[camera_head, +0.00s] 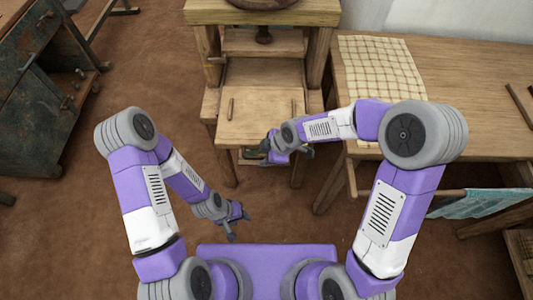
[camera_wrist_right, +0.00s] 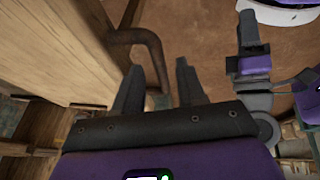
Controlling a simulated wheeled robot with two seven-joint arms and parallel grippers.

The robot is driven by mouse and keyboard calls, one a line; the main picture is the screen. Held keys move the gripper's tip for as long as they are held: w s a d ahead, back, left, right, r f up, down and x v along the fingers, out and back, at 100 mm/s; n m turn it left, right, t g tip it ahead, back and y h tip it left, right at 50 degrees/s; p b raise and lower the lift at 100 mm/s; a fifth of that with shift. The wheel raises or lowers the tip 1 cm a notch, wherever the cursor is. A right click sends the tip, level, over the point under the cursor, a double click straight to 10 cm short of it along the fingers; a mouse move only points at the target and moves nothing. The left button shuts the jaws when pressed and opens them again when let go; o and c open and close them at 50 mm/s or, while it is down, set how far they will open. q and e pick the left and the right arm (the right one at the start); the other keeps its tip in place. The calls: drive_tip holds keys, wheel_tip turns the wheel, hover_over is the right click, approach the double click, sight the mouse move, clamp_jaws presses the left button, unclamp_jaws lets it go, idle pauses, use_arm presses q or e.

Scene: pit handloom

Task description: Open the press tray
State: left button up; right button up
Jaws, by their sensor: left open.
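The wooden press has a flat pale tray (camera_head: 258,125) in its front, with two thin upright bars on top. My right gripper (camera_head: 262,152) is at the tray's front edge, partly hidden by its own wrist. In the right wrist view, its fingers (camera_wrist_right: 158,90) are apart. A curved brown handle (camera_wrist_right: 146,40) on the wooden front (camera_wrist_right: 65,45) lies just beyond them, its lower end in line with the gap. I cannot tell whether the fingers touch it. My left gripper (camera_head: 238,222) is open and empty, low over the floor, away from the press.
A wooden table (camera_head: 470,100) with a checked cloth (camera_head: 380,75) stands right of the press. A blue cloth (camera_head: 485,202) hangs from a rail below it. A worn dark green cabinet (camera_head: 35,90) stands at the left. The brown floor (camera_head: 140,75) between cabinet and press is clear.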

use_arm(q)
wheel_tip(320, 180, up, 3)
drive_tip(key=p, duration=0.3)
use_arm(e)
drive_tip(key=v, duration=0.7)
drive_tip(key=shift+r, duration=0.3)
drive_tip(key=shift+s, duration=0.1)
